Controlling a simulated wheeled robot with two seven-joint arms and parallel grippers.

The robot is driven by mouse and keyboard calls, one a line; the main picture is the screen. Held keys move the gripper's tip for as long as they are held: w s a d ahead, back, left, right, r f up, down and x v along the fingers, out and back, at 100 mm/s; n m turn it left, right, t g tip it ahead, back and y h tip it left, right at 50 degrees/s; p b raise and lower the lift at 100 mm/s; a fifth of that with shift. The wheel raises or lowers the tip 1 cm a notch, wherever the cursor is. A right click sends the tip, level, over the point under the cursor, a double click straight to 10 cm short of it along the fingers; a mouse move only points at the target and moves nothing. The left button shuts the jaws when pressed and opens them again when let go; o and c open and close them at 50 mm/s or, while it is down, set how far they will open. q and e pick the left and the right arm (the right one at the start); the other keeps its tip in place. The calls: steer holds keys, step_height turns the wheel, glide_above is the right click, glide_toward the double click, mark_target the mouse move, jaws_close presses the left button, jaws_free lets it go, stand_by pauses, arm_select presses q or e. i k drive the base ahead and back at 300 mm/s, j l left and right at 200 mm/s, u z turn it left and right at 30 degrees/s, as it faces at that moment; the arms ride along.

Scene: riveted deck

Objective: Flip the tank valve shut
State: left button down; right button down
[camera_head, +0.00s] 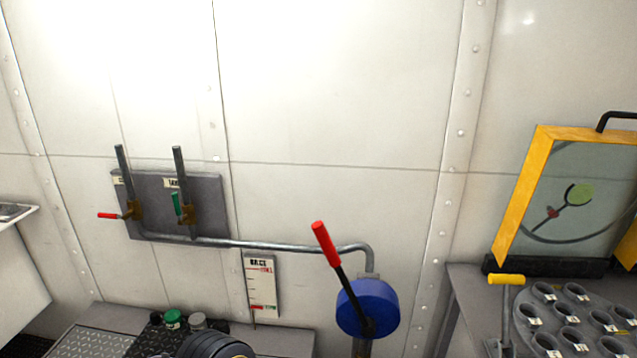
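A grey panel (213,205) on the back wall carries two upright pipes with brass valves. The right valve (188,214) has a green handle (177,207) that stands upright, along its pipe. The small label (171,183) above it is partly covered by the pipe and seems to begin "TA". The left valve (133,210) has a red handle (108,215) that points left, across its pipe; its label is hard to read. Neither of my grippers shows in the head view, and nothing touches the valves.
A pipe (290,245) runs right to a blue round housing (366,305) with a red-gripped lever (325,243). Low surfaces below hold a green-capped item (172,319) and a dark ribbed object (213,346). A yellow-framed panel (518,195) and a tray of cups (522,300) stand right.

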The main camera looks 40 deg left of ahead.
mark_target(177, 208)
steer(key=u, duration=1.45)
steer(key=i+j+u, duration=0.45)
steer(key=u, duration=0.15)
